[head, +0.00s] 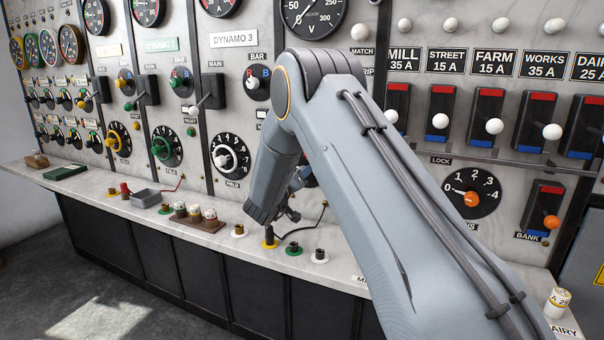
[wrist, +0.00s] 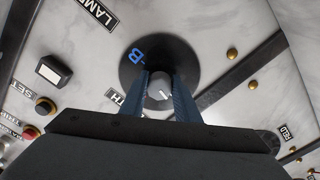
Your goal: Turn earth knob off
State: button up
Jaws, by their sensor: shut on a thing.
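In the wrist view, a small grey knob (wrist: 160,85) with a white pointer line sits in the middle of a black round dial (wrist: 178,52). A blue B shows on the dial's upper left. A label ending in TH (wrist: 119,99) stands beside it, partly covered by my gripper. My gripper (wrist: 160,92) has its two blue fingers on either side of the knob and is shut on it. In the head view, my arm hides the knob and most of the dial.
Beside the dial in the wrist view are a LAMP label (wrist: 97,12), a white square lamp (wrist: 53,71) and push buttons (wrist: 44,106). In the head view, a stone ledge (head: 130,207) with several coloured sockets runs below the panel. Large fuse switches (head: 440,112) stand right of my arm.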

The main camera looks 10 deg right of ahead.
jog(key=shift+f+n, duration=0.1)
jog(key=shift+n, duration=0.7)
jog(key=o, duration=1)
jog(key=shift+o, duration=0.2)
jog(key=shift+s, duration=0.1)
jog(key=b+v, duration=0.1)
jog(key=v, duration=0.6)
jog(key=shift+s+a, duration=0.25)
jog(key=shift+s, duration=0.05)
